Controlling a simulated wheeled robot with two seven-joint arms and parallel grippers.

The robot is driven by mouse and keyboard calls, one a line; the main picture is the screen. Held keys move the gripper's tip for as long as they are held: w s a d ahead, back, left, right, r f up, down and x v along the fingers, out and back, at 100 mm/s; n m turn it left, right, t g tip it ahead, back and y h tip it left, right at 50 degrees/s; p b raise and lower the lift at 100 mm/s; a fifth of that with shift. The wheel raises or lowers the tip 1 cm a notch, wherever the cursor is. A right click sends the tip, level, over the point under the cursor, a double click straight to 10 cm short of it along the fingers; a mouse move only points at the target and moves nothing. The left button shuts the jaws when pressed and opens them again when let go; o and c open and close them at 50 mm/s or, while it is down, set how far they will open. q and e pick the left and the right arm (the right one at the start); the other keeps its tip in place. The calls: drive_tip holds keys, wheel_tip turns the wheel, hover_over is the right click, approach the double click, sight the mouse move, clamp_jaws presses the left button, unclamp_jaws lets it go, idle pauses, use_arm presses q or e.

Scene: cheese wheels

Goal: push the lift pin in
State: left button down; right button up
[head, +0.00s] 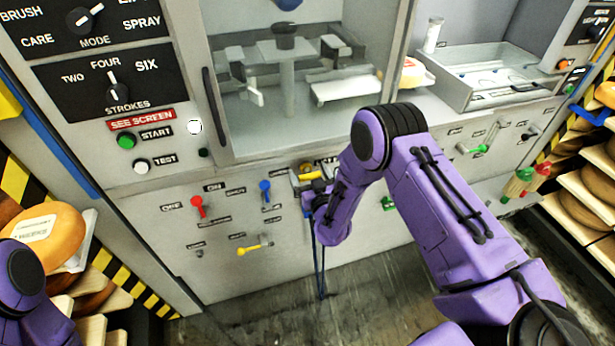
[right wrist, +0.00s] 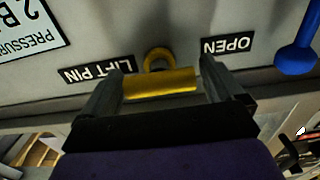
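The lift pin, a yellow ring (right wrist: 159,58) with a yellow bar (right wrist: 160,83), shows in the right wrist view beside a LIFT PIN label (right wrist: 98,71) that reads upside down. In the head view its yellow part (head: 312,174) shows on the machine's front panel, partly hidden by my right wrist. My right gripper (right wrist: 163,82) has its fingers wide apart, one on each side of the yellow bar. I cannot tell whether either finger touches it. In the head view my right gripper (head: 308,200) is largely hidden by its own wrist. My left gripper is out of view.
A red lever (head: 197,206), a blue lever (head: 265,187) and a yellow lever (head: 255,247) sit left of the pin. A green-handled lever (head: 480,148) is at right. Cheese wheels (head: 45,238) stand on racks at both sides. The floor (head: 370,290) ahead is clear.

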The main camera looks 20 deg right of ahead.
drive_tip(key=shift+f, duration=0.1)
drive_tip(key=s+a+b, duration=0.1)
drive_tip(key=s+b, duration=0.2)
drive_tip(key=s, duration=0.7)
drive_tip(key=shift+s+a, duration=0.15)
drive_tip(key=shift+s, duration=0.05)
drive_tip(key=s+d+f+m+g, duration=0.25)
drive_tip(key=s+f+g, duration=0.55)
drive_tip(key=s+f, duration=0.45)
drive_tip(key=s+d+f+m+g, duration=0.1)
drive_tip(key=s+f+g, duration=0.2)
drive_tip(key=s, duration=0.5)
drive_tip(key=s+d+f+m+g+h, duration=0.1)
drive_tip(key=s+f+m+g, duration=0.1)
drive_tip(key=s, duration=0.6)
drive_tip(key=shift+s+f+g, duration=0.4)
drive_tip(key=shift+f+g, duration=0.3)
drive_tip(key=shift+g, duration=0.1)
